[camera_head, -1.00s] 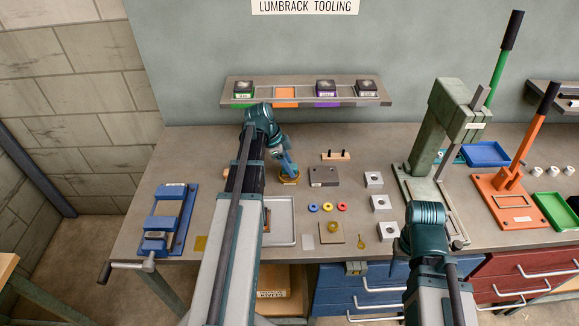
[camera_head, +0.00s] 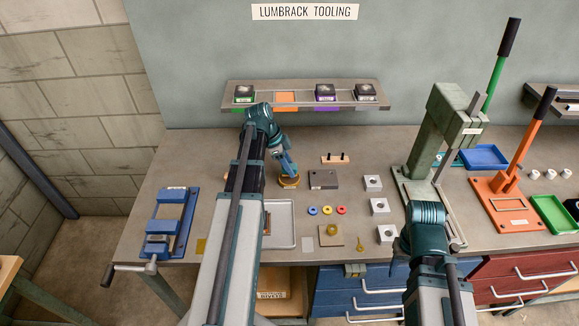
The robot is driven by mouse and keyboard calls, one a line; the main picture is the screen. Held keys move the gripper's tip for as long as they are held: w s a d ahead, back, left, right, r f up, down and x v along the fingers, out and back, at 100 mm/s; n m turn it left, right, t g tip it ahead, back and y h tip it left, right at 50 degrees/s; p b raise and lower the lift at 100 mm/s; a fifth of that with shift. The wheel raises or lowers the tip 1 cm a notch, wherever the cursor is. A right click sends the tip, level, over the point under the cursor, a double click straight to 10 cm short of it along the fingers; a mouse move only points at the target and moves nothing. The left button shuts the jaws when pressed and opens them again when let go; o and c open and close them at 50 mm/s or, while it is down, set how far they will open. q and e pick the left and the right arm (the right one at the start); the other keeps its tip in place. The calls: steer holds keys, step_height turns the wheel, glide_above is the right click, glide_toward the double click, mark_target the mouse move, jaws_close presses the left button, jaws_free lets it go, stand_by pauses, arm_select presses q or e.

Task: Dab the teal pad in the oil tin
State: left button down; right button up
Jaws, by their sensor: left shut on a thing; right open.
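The oil tin (camera_head: 289,183) is a small round brass-coloured tin on the bench, left of the middle. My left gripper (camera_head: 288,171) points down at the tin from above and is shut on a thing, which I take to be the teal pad. The pad cannot be made out between the fingers. I cannot tell whether it touches the oil. My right arm stands at the front right, and its gripper is hidden behind the arm.
A grey block (camera_head: 323,179) lies right of the tin, with a small wooden peg rack (camera_head: 335,158) behind it. Coloured rings and pale blocks (camera_head: 379,206) lie further forward. A blue vice (camera_head: 168,222) is at left. A green press (camera_head: 446,130) and an orange press (camera_head: 508,190) stand at right.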

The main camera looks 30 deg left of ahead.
mark_target(295, 165)
arm_select(q)
steer(key=shift+r+p, duration=2.35)
steer(key=shift+r, duration=0.3)
steer(key=shift+f+b, duration=0.65)
steer(key=shift+r, duration=0.1)
